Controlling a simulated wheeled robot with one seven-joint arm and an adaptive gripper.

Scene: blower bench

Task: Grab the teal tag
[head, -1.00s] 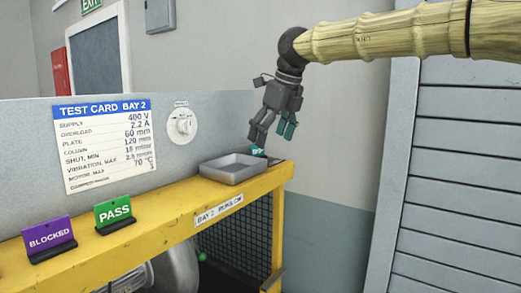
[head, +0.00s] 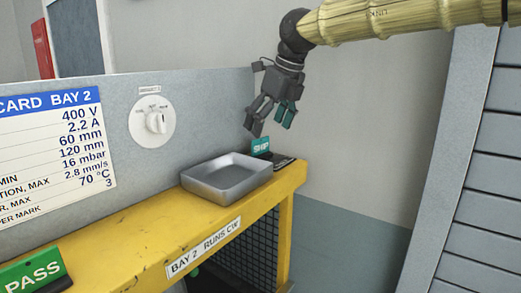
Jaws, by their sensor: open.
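The teal tag (head: 261,146), lettered "SHIP", stands upright in a dark holder (head: 282,162) at the right end of the yellow bench. It is behind and to the right of the grey metal tray. My gripper (head: 270,128) hangs above the tag with its fingers pointing down, open and empty. One finger is dark grey and another has teal on it. The fingertips look a little above the tag and apart from it; the exact depth is hard to tell.
The grey tray (head: 228,186) sits empty on the yellow bench (head: 150,238). A green PASS tag (head: 33,270) stands at the lower left. A grey back panel (head: 205,120) carries a dial (head: 153,122) and a test card (head: 50,150). Grey slats (head: 490,190) stand at the right.

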